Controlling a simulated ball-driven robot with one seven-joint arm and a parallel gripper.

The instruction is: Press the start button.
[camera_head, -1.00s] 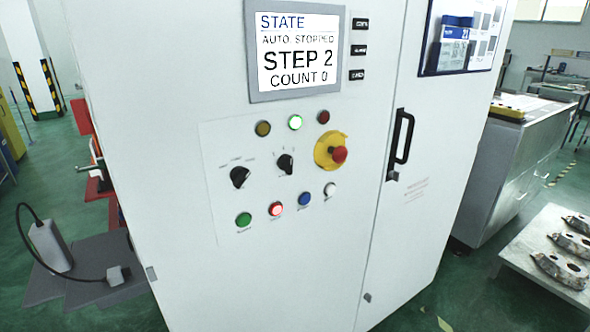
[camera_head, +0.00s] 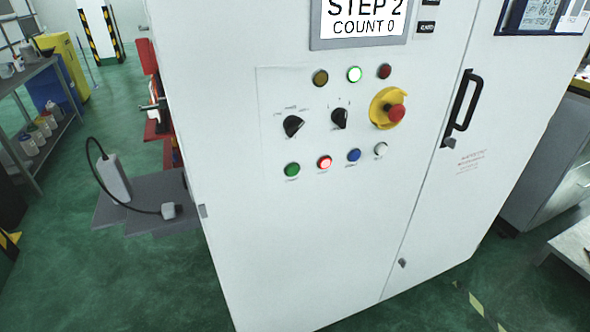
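A white control cabinet (camera_head: 290,240) fills the middle of the head view. Its button row holds a green button (camera_head: 292,169), a lit red button (camera_head: 324,162), a blue button (camera_head: 354,155) and a white button (camera_head: 380,149). The small labels are too blurred to read, so I cannot tell by text which is start; the green one is at the left end. Above are two black rotary knobs (camera_head: 293,125) and a red emergency stop (camera_head: 396,113) on yellow. The screen (camera_head: 362,18) reads "STEP 2, COUNT 0". My gripper is not in view.
A black door handle (camera_head: 461,105) juts out at the cabinet's right. Left of the cabinet, a grey pedal unit (camera_head: 115,180) with a cable stands on a grey platform (camera_head: 150,215). A shelf (camera_head: 30,130) with bottles is further left. Green floor lies open at lower left.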

